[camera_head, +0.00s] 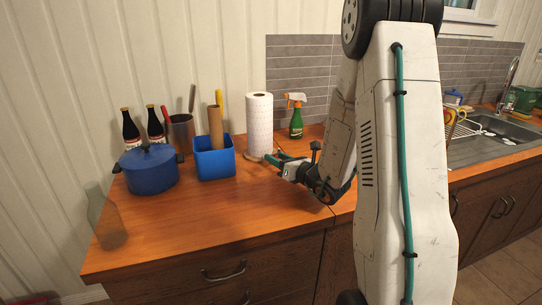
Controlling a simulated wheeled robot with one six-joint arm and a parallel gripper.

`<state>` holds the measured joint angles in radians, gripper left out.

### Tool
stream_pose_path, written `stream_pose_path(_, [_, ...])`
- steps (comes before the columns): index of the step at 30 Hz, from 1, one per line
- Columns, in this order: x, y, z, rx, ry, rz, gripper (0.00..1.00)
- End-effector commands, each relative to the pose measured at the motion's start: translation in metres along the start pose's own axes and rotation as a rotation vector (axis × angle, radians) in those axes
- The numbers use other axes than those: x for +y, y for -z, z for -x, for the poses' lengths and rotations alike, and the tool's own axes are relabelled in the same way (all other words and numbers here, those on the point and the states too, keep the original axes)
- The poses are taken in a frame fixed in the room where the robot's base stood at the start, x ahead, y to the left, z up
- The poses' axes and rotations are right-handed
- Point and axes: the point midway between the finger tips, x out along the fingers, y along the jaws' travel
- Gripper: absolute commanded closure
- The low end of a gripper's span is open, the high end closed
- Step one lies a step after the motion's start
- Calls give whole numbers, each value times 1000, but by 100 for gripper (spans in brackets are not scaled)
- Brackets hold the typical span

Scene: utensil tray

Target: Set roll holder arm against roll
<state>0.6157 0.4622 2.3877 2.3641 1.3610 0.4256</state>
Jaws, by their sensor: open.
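A white paper towel roll (259,124) stands upright on the counter near the wall. A small part of its holder base (252,157) shows under the roll. I cannot make out the holder's arm; it is too small or hidden. My gripper (272,159) is open, low over the counter at the front right of the roll's foot. Its fingers point left, close to the roll's lower edge; I cannot tell whether they touch the roll or the holder.
A blue bin (213,160) with a brown tube stands left of the roll. A blue pot (149,172), dark bottles, a utensil cup (182,133) and a clear bottle (107,218) are farther left. A green spray bottle (296,120) stands behind right. The front counter (215,215) is clear.

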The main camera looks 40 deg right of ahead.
Motion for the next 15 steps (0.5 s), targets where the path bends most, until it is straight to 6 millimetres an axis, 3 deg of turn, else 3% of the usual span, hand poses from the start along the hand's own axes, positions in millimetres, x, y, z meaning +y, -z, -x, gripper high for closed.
stream_pose_path(6, [0, 0, -27, 0, -1, 0, 57])
stream_pose_path(15, [0, 0, -33, 1, 0, 0, 57])
